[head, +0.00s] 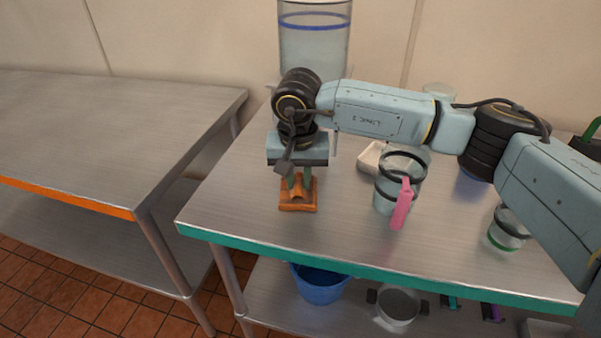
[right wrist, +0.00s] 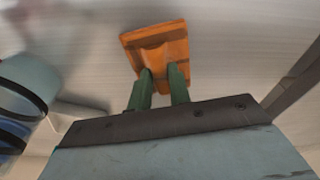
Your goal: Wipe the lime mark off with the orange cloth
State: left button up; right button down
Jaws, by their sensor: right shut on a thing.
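The orange cloth (head: 298,206) is a folded pad at the left end of the steel table with the teal front edge (head: 366,268). It appears to lie on or just over the table top; I cannot tell for certain whether it touches. My right gripper (head: 299,183) points down and is shut on the cloth's raised middle. In the right wrist view the two green fingers (right wrist: 160,82) pinch the orange cloth (right wrist: 157,42). I see no lime mark in either view; the cloth or my arm may hide it. My left gripper is not in view.
A clear container with a pink tag (head: 402,203) stands right of the cloth, with a white dish (head: 371,157) behind it. A tall clear cylinder (head: 314,48) stands at the back. A small glass (head: 507,232) is at the right. Bare steel lies between cloth and front edge.

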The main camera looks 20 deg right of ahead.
jog(key=shift+s+f, duration=0.15)
jog(key=shift+f, duration=0.15)
jog(key=shift+a+r+p, duration=0.15)
jog(key=shift+r+p, duration=1.1)
jog(key=shift+r, duration=1.5)
